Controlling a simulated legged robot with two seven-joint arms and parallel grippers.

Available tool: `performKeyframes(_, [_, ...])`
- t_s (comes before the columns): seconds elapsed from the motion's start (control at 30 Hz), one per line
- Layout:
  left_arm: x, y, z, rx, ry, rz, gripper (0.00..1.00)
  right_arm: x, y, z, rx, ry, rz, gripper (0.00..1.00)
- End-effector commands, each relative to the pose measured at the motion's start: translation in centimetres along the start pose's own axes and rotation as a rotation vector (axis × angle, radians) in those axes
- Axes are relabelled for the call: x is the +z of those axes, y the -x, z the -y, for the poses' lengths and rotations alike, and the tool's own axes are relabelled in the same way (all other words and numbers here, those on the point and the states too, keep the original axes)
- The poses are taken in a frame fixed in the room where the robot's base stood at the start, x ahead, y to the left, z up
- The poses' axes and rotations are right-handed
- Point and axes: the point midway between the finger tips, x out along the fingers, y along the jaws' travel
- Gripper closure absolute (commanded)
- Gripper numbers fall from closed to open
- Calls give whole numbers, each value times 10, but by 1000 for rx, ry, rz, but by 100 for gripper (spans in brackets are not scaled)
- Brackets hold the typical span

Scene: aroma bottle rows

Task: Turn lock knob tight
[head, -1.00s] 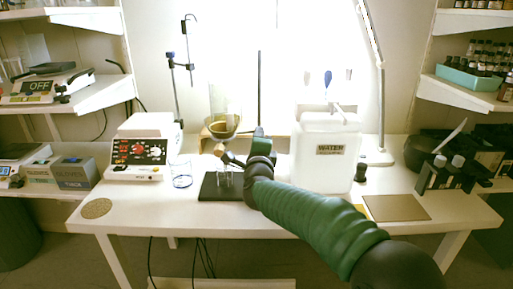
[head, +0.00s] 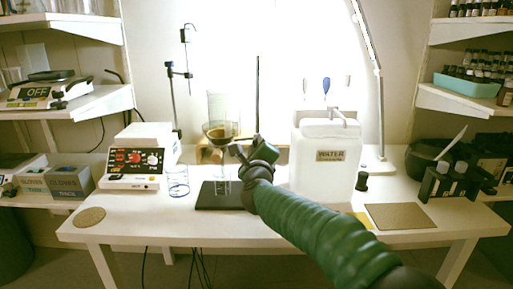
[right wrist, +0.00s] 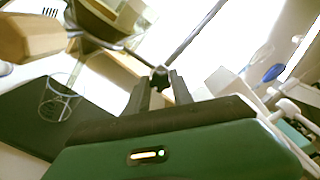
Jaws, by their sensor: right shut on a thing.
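A dark lock knob (right wrist: 160,78) shows between the fingertips of my right gripper (right wrist: 158,86) in the right wrist view. The gripper is shut on it. In the head view my right gripper (head: 240,152) is beside the ring stand, right of a glass funnel (head: 219,134) with brown contents. The stand has a black base plate (head: 212,202) and a tall thin rod (head: 258,95). The knob is too small to make out in the head view. The left gripper is not in view.
A small glass (head: 222,185) stands on the plate below the funnel; it also shows in the right wrist view (right wrist: 60,98). A beaker (head: 178,184) stands left, a white water container (head: 324,168) right.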

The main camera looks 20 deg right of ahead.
Motion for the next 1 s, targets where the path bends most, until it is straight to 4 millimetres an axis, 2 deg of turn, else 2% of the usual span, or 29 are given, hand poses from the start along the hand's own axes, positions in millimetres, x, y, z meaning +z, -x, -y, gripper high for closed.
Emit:
performKeyframes(0.03, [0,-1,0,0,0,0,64,-8,-2,-5,8,-1,-13,100])
performKeyframes(0.27, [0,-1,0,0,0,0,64,-7,-2,-6,9,-1,-12,100])
performKeyframes(0.3, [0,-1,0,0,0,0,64,-7,-2,-6,9,0,-12,67])
performKeyframes(0.43, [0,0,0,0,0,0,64,-5,-1,-4,7,0,-8,51])
performKeyframes(0.77, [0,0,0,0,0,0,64,-1,3,-2,3,1,-2,51])
performKeyframes(0.87, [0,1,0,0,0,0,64,0,15,-1,3,1,-1,51])
performKeyframes(1.0, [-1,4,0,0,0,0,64,2,51,1,2,3,1,51])
